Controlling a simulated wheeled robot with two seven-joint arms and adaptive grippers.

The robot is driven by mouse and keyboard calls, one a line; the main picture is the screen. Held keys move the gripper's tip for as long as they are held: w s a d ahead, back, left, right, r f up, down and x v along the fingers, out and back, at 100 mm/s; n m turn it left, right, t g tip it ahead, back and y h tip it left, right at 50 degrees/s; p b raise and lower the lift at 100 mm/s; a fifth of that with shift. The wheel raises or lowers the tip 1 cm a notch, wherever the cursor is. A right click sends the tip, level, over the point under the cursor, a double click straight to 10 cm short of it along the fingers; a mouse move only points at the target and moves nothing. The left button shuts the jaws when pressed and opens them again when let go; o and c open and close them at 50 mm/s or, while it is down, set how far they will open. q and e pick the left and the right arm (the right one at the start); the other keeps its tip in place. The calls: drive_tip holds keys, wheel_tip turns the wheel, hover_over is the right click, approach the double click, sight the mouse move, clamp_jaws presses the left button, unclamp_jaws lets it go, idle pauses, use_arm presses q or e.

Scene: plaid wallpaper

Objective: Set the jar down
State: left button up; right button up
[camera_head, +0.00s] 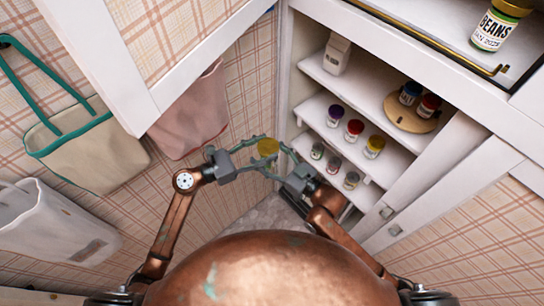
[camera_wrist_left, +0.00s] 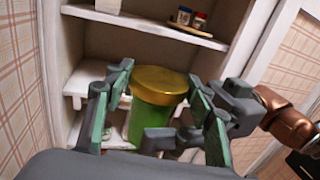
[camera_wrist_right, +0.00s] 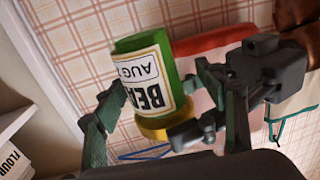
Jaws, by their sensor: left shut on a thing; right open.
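The jar is green with a gold lid (camera_head: 267,147) and a white label reading BEANS and AUG.
An open white cabinet (camera_head: 312,66) holds several small jars, a white carton (camera_head: 337,53) and a round wooden tray (camera_head: 397,118) with two jars. Another BEANS jar (camera_head: 493,30) stands higher at the right. An open door (camera_head: 122,75) and hanging bags (camera_head: 75,145) are at the left.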

drive_tip(key=shift+c, duration=0.6)
drive_tip(key=shift+s+a, duration=0.1)
drive_tip(key=c, duration=1.2)
use_arm(q)
drive_tip(key=o, duration=1)
use_arm(e)
drive_tip(key=shift+r, duration=0.1)
drive_tip(key=c, duration=0.3)
use_arm(q)
drive_tip(key=o, duration=0.4)
drive_tip(key=shift+o, duration=0.2)
